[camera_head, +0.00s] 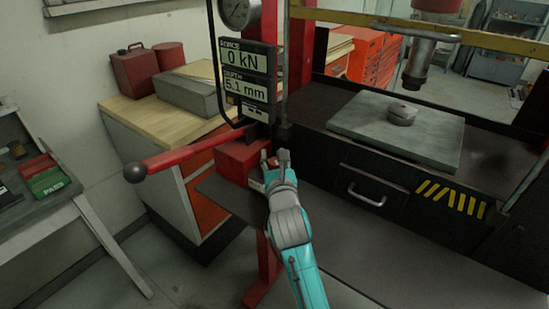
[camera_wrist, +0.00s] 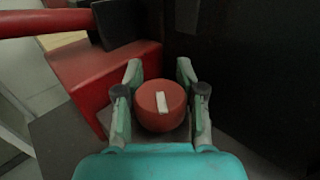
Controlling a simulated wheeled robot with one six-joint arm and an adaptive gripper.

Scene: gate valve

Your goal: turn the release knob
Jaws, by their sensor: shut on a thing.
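The release knob (camera_wrist: 150,117) is a round red knob with a white bar on its face, seen in the wrist view. The bar stands nearly upright, leaning slightly left at its top. My gripper (camera_wrist: 159,82) has one finger on each side of the knob and is shut on it. In the head view my gripper (camera_head: 274,159) reaches the red pump block (camera_head: 237,161) below the display. The knob is mostly hidden by the fingers there.
A red lever with a dark ball end (camera_head: 134,172) extends left of the pump block. The display (camera_head: 247,75) reads 0 kN and 5.1 mm. A grey plate (camera_head: 365,128) with a small round metal piece (camera_head: 402,113) lies on the press bed, under the ram (camera_head: 417,65).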

